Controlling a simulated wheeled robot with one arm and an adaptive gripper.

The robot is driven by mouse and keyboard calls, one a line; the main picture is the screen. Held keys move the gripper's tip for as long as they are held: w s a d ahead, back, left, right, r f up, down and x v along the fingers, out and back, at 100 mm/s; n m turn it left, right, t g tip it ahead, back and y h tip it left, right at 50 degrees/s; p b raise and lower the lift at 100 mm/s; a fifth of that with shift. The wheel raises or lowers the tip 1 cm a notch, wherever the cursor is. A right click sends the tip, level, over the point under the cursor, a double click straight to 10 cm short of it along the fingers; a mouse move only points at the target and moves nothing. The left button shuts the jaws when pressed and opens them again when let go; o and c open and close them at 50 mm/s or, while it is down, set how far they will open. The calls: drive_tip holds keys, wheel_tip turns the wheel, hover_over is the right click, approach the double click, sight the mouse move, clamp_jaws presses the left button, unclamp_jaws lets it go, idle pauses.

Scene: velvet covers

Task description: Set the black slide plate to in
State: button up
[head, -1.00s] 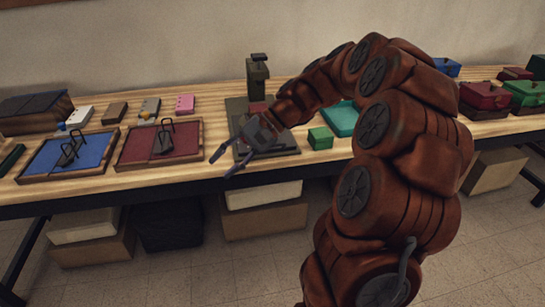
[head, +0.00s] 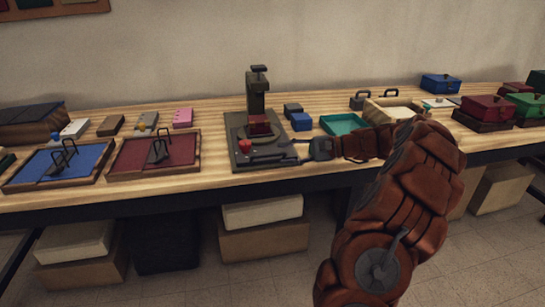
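The press (head: 257,95) stands near the middle of the table, with a dark grey base (head: 237,128) and an upright column. A dark red block (head: 260,128) sits beneath the press head. The black slide plate is hard to tell from the dark base around and under this block. A bright red knob (head: 245,146) is at the base's front left. My gripper (head: 280,152) is at the right front of the base, pointing left. Its fingers look spread with nothing between them. I cannot tell whether a finger touches the press. The gripper hides part of the base's right front.
A red-lined tray (head: 150,155) and a blue-lined tray (head: 60,165) lie left. A wooden box (head: 395,108) stands beyond my arm.

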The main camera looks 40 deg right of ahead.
sight(277, 154)
drive_tip(key=shift+x, duration=2.3)
clamp_jaws()
